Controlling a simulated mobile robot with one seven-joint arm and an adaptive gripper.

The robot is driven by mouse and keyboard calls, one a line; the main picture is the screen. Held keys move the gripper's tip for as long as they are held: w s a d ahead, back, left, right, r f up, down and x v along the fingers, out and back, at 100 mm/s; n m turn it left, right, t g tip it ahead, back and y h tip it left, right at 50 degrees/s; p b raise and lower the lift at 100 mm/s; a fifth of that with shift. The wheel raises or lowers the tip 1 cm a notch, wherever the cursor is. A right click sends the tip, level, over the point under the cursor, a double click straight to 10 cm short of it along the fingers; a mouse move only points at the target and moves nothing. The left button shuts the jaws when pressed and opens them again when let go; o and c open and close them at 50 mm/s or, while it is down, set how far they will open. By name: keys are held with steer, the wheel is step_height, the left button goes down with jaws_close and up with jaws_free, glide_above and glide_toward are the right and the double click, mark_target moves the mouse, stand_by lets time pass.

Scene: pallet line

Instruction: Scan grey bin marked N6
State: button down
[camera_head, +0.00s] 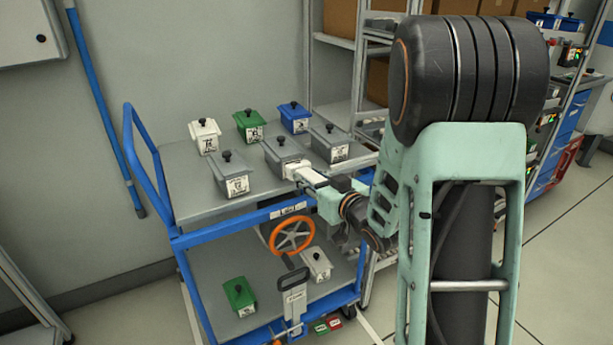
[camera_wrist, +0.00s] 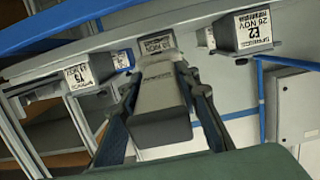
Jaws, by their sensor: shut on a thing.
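Three grey lidded bins stand in a row on the cart's top deck: a left one (camera_head: 234,178), a middle one (camera_head: 281,150) and a right one (camera_head: 330,142). My gripper (camera_head: 318,182) is shut on a pale box-shaped scanner (camera_head: 298,171), whose front end is close to the middle bin's label side. In the wrist view the scanner (camera_wrist: 160,98) sits between both fingers (camera_wrist: 157,80). It partly hides the middle label (camera_wrist: 156,44); "26 NOV" shows, but its mark is not legible. The side labels read E2 (camera_wrist: 251,30) and Y5 (camera_wrist: 78,75).
White (camera_head: 204,137), green (camera_head: 249,125) and blue (camera_head: 294,117) bins stand behind the grey ones. The lower deck (camera_head: 212,275) holds a green and a white bin. An orange handwheel (camera_head: 292,235) and blue cart rails (camera_head: 150,160) are near my arm. Shelving stands behind.

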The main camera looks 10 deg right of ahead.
mark_target(322, 185)
steer(key=shift+v, duration=2.95)
steer(key=shift+w, duration=0.1)
